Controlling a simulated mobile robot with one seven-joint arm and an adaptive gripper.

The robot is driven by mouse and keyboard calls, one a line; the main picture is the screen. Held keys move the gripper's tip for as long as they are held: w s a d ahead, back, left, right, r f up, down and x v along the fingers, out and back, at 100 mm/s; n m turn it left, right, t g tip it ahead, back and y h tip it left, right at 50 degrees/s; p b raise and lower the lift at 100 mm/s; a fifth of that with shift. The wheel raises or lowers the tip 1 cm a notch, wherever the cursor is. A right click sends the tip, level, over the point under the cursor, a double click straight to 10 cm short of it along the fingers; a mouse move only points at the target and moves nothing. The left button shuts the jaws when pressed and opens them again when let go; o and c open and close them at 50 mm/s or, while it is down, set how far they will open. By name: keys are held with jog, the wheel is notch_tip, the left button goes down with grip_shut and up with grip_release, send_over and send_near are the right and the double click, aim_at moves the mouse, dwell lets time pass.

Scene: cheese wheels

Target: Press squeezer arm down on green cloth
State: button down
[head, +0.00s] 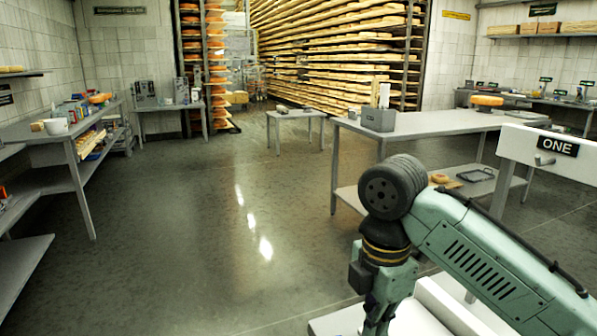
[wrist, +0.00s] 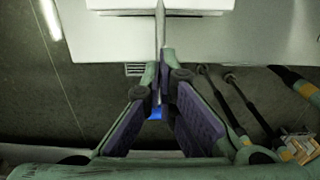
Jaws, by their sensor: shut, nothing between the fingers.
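My gripper (wrist: 165,66) shows in the wrist view with its two purple-padded fingers converging at the tips, shut and empty. A thin grey metal bar (wrist: 160,24) runs from a white block at the top down to just beyond the fingertips; I cannot tell whether they touch it or whether it is the squeezer arm. A small bright blue thing (wrist: 154,112) shows between the fingers, mostly hidden. I cannot make out a green cloth in either view. In the head view my arm fills the lower right, and my gripper is out of sight.
A white panel marked ONE (head: 535,153) stands close at the right. A grey table (head: 440,122) is behind my arm. Shelves (head: 60,130) line the left wall. The middle floor is open. Dark rods (wrist: 222,88) lie right of my fingers in the wrist view.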

jog(key=shift+r+p, duration=2.5)
jog(key=shift+p, duration=0.4)
notch_tip(320, 180, up, 8)
jog(key=p, duration=0.1)
